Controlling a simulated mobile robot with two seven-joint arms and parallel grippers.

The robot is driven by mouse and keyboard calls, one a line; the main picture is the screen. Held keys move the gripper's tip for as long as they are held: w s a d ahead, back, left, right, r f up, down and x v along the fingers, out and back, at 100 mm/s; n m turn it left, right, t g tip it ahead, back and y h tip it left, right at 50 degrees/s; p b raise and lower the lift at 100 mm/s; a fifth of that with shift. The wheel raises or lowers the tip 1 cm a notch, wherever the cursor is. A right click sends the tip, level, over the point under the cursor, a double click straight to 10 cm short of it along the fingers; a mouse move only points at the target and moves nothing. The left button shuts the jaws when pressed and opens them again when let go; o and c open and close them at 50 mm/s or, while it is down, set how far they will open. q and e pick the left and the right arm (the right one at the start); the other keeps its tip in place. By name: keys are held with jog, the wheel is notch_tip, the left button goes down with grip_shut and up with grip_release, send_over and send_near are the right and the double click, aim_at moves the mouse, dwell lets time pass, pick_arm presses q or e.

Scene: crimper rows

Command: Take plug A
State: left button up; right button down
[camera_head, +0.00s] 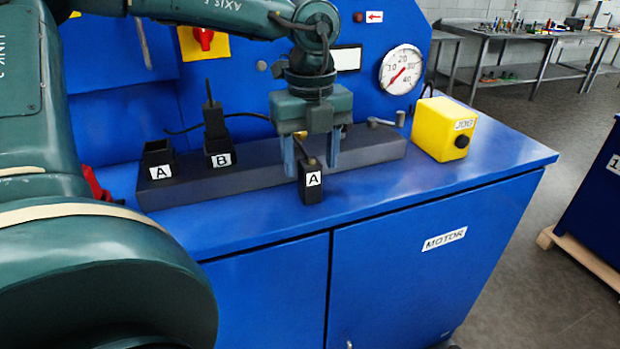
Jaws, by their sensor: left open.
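Plug A (312,188) is a small black block with a white "A" label. It stands upright at the front edge of a dark grey bar on the blue bench top. My left gripper (311,165) points down over it, open, with one finger on each side of the plug's upper part. I cannot tell whether the fingers touch it. A black socket labelled A (159,161) sits empty-looking at the left of the bar. Beside it is a black socket labelled B (219,153) with a black plug (213,120) standing in it. My right gripper is not in view.
The dark grey bar (375,150) runs along the blue bench (480,160). A yellow JOG box (443,128) stands to the right, and a round gauge (401,69) is on the back panel. The bench's front right is clear.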

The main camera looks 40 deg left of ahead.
aim_at(310, 182)
pick_arm(q)
notch_tip(310, 182, down, 5)
jog(key=shift+s+f+p, duration=0.1)
jog(key=shift+p, duration=0.4)
jog(key=shift+c, duration=0.4)
jog(key=c, duration=1)
